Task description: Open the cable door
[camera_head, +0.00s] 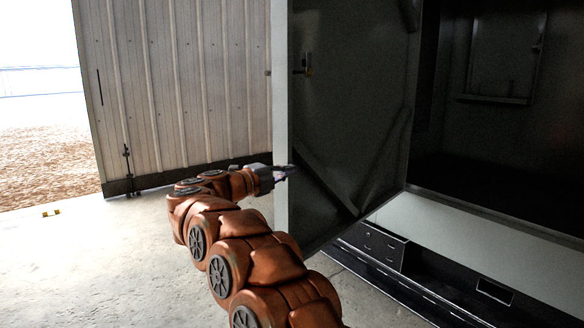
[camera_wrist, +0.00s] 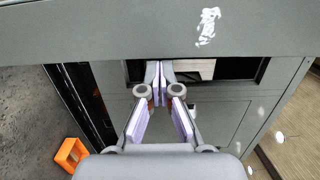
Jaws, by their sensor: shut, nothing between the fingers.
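A tall grey door (camera_head: 345,95) stands swung open from the enclosure in the head view, its inner face towards me. I take it for the cable door. A diagonal brace and a small latch (camera_head: 303,68) show on it. My gripper (camera_head: 286,171) is at the door's free edge, its tips overlapping the inner face in the picture; contact cannot be told. In the wrist view the fingers (camera_wrist: 160,78) with pale purple pads meet at the tips, shut and empty. A grey band (camera_wrist: 120,32) with a white mark crosses above them; whether it is the door cannot be told.
The dark enclosure interior (camera_head: 505,155) is open at the right, above a pale sill (camera_head: 470,245) and a low drawer unit (camera_head: 382,246). A ribbed wall (camera_head: 180,85) stands behind. Concrete floor at left is mostly clear. An orange object (camera_wrist: 70,153) lies at lower left in the wrist view.

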